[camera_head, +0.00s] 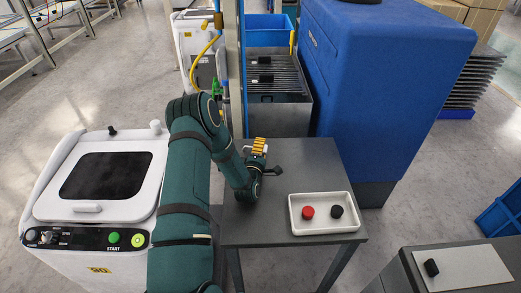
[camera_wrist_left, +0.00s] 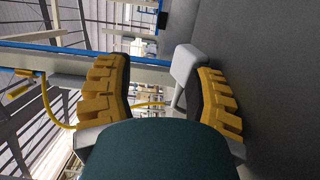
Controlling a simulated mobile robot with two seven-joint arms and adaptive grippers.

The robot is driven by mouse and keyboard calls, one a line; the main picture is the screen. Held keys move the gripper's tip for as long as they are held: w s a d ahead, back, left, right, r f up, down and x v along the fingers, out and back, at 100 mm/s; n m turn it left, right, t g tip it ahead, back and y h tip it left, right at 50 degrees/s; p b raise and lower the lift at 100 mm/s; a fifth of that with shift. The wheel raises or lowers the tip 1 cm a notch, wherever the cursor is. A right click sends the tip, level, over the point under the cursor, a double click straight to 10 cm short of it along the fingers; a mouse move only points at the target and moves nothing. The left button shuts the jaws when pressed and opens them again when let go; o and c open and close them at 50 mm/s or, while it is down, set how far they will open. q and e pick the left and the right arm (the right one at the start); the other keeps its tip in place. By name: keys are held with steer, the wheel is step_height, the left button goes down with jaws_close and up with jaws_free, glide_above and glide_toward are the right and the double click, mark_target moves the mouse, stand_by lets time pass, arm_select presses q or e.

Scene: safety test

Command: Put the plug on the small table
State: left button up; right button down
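The small grey table (camera_head: 255,225) stands in the middle of the head view. On it a white tray (camera_head: 322,230) holds a red plug-like piece (camera_head: 307,212) and a black one (camera_head: 337,211). My left gripper (camera_head: 258,147) is over the table's back left part, its yellow finger pads showing. In the left wrist view the fingers (camera_wrist_left: 160,90) are wide apart. A light grey block with a stem (camera_wrist_left: 187,65) shows between them, close to the right finger; I cannot tell what it is or whether it touches. My right gripper is out of view.
A white machine (camera_head: 65,185) with a black and a white knob on top stands left. A tall blue cabinet (camera_head: 385,80) stands behind the table. A rack with small black pieces (camera_head: 290,85) is at the back. A black piece (camera_head: 432,267) sits on a side table's pale mat (camera_head: 470,270).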

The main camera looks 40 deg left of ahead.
arm_select(q)
steer(key=shift+f, duration=0.1)
steer(key=shift+r+p, duration=0.3)
steer(key=shift+p, duration=0.1)
steer(key=shift+r+p, duration=0.3)
steer(key=shift+p, duration=0.15)
steer(key=v, duration=1.2)
